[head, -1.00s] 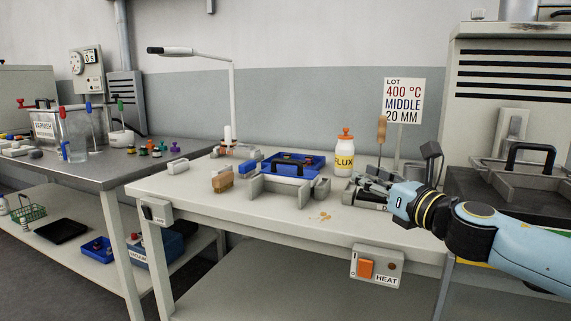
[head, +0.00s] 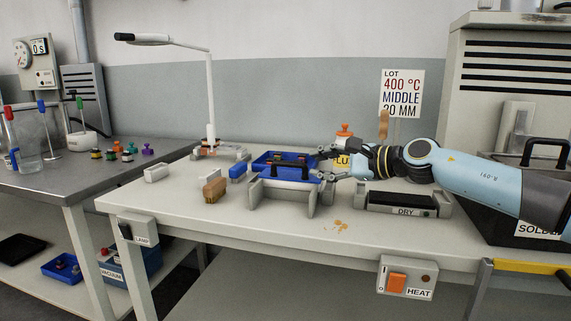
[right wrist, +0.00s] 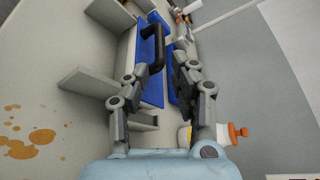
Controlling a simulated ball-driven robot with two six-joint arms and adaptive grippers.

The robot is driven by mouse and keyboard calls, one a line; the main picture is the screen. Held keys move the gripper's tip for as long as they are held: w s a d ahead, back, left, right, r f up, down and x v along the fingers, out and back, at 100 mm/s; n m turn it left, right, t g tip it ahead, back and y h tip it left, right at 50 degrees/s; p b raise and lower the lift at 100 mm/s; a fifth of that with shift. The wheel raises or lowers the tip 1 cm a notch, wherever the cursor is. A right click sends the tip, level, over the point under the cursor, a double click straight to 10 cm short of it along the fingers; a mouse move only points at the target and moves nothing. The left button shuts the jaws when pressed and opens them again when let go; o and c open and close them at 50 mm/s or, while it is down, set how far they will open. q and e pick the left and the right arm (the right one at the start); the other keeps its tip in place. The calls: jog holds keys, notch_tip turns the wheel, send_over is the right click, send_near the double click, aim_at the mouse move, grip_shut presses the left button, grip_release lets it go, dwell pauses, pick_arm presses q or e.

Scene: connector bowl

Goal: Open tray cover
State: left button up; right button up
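A blue tray (head: 268,160) stands on the white bench in the head view. A black bar handle (head: 291,166) rises at its front, above a grey stand (head: 282,194) with upright plates. I cannot tell where the cover ends and the tray begins. My right gripper (head: 325,162) reaches in from the right, at the right end of the tray and handle. In the right wrist view its two fingers (right wrist: 158,82) are apart with nothing between them. The black handle (right wrist: 153,46) and blue surface (right wrist: 150,82) lie beyond the fingertips. My left gripper is out of view.
The flux bottle (head: 344,147) is close behind my right gripper, partly hidden. A wooden-backed brush (head: 215,189) and a grey block (head: 157,172) lie left of the tray. The dry station (head: 402,203) and solder box (head: 515,205) stand right. The front bench is mostly clear.

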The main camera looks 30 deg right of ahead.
aim_at(296, 165)
jog(key=x, duration=0.5)
jog(key=shift+w+a, duration=0.2)
jog(key=shift+w, duration=0.15)
jog(key=shift+x, duration=1.65)
jog(key=shift+f, duration=0.1)
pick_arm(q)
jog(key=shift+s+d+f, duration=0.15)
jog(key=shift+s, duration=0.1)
pick_arm(e)
grip_shut()
